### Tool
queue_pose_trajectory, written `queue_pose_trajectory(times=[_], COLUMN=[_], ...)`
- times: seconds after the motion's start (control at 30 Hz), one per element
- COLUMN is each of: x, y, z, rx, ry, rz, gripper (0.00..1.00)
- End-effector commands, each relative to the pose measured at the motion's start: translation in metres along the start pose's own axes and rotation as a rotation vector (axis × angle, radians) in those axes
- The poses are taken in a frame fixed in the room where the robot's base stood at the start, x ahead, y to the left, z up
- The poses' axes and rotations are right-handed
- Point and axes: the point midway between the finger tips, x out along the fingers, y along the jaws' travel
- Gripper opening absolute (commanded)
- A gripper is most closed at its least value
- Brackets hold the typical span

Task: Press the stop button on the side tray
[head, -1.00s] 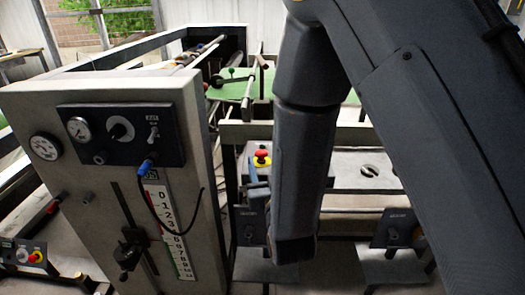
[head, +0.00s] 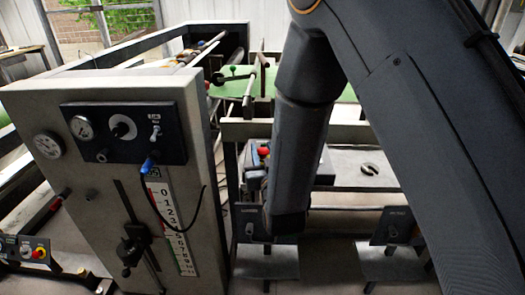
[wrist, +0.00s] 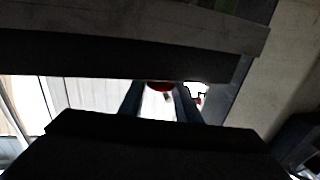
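A red button (head: 264,151) shows in the head view just left of my forearm, at the left end of the pale side tray (head: 345,158). The lower part of its housing is hard to make out behind my arm. My gripper is mostly hidden behind my forearm in the head view. In the wrist view, the two dark blue fingers of my gripper (wrist: 161,98) stand apart with a bright gap between them. A red rounded shape (wrist: 160,86), likely the button, shows between the fingertips, partly covered by a dark bar. Contact cannot be told.
A tall grey panel (head: 100,220) with gauges, a scale and a blue-plugged cable stands at left. A dark slotted disc (head: 370,168) lies on the tray right of my arm. Another red-and-yellow button (head: 38,253) sits on a low panel at far left.

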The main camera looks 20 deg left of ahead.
Motion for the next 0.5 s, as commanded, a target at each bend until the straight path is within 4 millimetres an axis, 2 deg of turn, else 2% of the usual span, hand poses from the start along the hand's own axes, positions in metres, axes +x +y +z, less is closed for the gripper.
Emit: queue_pose_trajectory(times=[0.5], x=[0.000], y=[0.000], z=[0.011], rx=[0.000], ry=[-0.002], rz=[-0.001], gripper=[0.00])
